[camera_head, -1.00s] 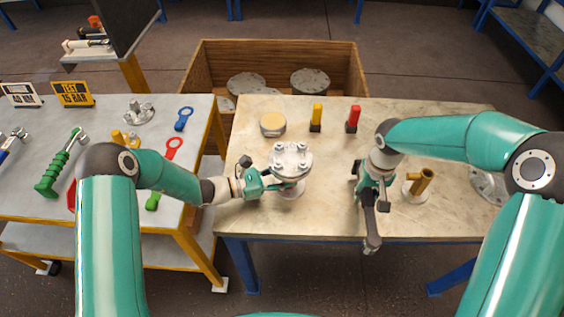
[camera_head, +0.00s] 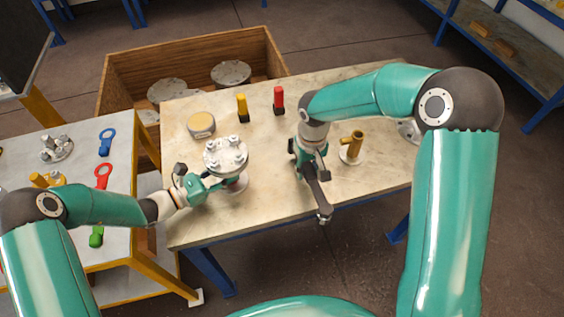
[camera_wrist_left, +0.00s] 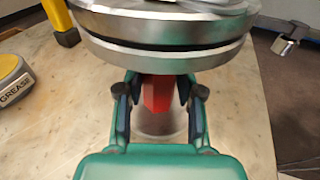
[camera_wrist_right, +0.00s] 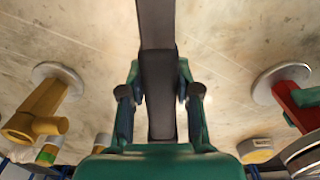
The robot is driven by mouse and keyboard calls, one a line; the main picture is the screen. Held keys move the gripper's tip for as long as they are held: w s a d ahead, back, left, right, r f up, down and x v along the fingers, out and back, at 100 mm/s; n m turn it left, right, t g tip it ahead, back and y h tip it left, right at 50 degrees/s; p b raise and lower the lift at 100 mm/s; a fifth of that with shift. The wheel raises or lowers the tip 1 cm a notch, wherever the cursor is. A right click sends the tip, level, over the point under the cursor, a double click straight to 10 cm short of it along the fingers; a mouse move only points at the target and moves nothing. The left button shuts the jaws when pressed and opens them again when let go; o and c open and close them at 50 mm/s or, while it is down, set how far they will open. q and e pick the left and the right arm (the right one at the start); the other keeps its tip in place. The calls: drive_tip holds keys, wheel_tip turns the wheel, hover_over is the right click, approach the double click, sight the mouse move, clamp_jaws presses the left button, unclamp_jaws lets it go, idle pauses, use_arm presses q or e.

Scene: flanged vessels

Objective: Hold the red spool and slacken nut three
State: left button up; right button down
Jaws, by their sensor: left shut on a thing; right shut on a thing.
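The red spool stands upright on the table with a grey bolted top flange (camera_head: 225,155); several nuts show on it, and I cannot tell which is number three. Its red neck (camera_wrist_left: 157,92) shows in the left wrist view between the fingers. My left gripper (camera_head: 216,184) is shut on that neck, below the flange. My right gripper (camera_head: 311,166) is shut on a dark grey bar-like tool (camera_head: 319,198), held right of the spool and apart from it. The tool also shows between the fingers in the right wrist view (camera_wrist_right: 158,60).
A brass fitting (camera_head: 352,146) stands right of my right gripper. A grease tin (camera_head: 201,124), a yellow block (camera_head: 242,107) and a red block (camera_head: 278,98) stand behind the spool. A wooden crate (camera_head: 190,52) is beyond the table; a side table with coloured tools (camera_head: 104,175) is left.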

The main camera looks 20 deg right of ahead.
drive_tip(key=n, duration=0.2)
drive_tip(key=s+n, duration=0.1)
drive_tip(key=n, duration=0.1)
drive_tip(key=shift+d+r+n, duration=0.15)
drive_tip(key=shift+d+n, duration=0.05)
drive_tip(key=shift+n, duration=0.1)
drive_tip(key=n, duration=0.4)
drive_tip(key=shift+s+d+r, duration=0.15)
drive_tip(key=shift+s+r, duration=0.1)
drive_tip(key=shift+r, duration=0.15)
drive_tip(key=shift+s+r+n, duration=0.1)
drive_tip(key=shift+r+n, duration=0.2)
drive_tip(key=shift+n, duration=0.7)
drive_tip(key=s+a+r+n, duration=0.1)
drive_tip(key=a+r+n, duration=0.6)
drive_tip(key=a+n, duration=0.3)
drive_tip(key=s+a+r+n, duration=0.2)
drive_tip(key=a+r+n, duration=0.5)
drive_tip(key=a+n, duration=0.3)
drive_tip(key=s+a+r, duration=0.3)
drive_tip(key=s+a, duration=0.1)
drive_tip(key=a, duration=0.4)
drive_tip(key=shift+n, duration=0.3)
drive_tip(key=shift+w+f, duration=0.2)
drive_tip(key=shift+f, duration=2.05)
drive_tip(key=shift+f, duration=0.15)
drive_tip(key=shift+f, duration=1.1)
